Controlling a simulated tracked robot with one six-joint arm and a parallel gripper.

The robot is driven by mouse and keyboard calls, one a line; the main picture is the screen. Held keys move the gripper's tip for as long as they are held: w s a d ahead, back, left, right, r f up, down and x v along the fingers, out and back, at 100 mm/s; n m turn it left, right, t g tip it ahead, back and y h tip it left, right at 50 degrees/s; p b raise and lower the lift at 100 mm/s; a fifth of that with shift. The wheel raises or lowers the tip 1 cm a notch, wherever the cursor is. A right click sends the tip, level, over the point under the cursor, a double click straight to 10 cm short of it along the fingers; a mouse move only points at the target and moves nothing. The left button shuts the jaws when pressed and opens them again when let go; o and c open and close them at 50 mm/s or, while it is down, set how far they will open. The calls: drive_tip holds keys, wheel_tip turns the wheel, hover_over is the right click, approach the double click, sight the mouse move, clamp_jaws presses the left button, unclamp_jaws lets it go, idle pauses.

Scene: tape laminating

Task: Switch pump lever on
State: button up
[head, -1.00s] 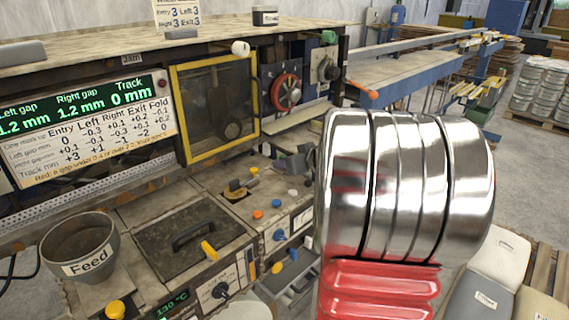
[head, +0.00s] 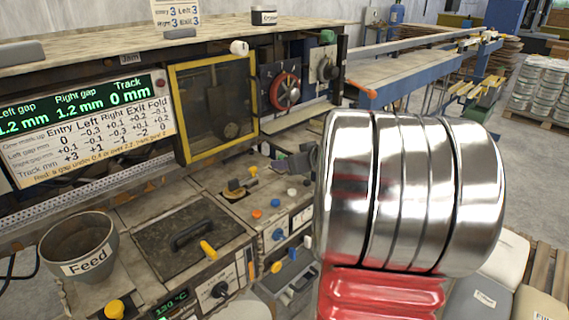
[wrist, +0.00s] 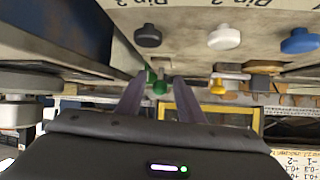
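I cannot tell for certain which part is the pump lever, as no readable label names it. A small lever with a yellow end (head: 253,171) stands by a brass plate on the machine deck (head: 237,187). My gripper (head: 280,166) shows as dark fingers over the deck, partly hidden behind my large silver and red arm. In the wrist view my gripper (wrist: 160,80) has two fingers spread apart with nothing between them. A green knob (wrist: 159,88) shows beyond the gap, and a yellow lever (wrist: 230,76) lies to the right of the fingers.
Black (wrist: 148,36), white (wrist: 224,37) and blue (wrist: 299,40) knobs line the panel above my fingers in the wrist view. A Feed pot (head: 78,248), a handled lid (head: 190,235) and a yellow-framed window (head: 213,105) are on the machine.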

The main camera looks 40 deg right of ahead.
drive_tip(key=v, duration=1.2)
drive_tip(key=shift+s, duration=0.2)
drive_tip(key=shift+a+r, duration=0.15)
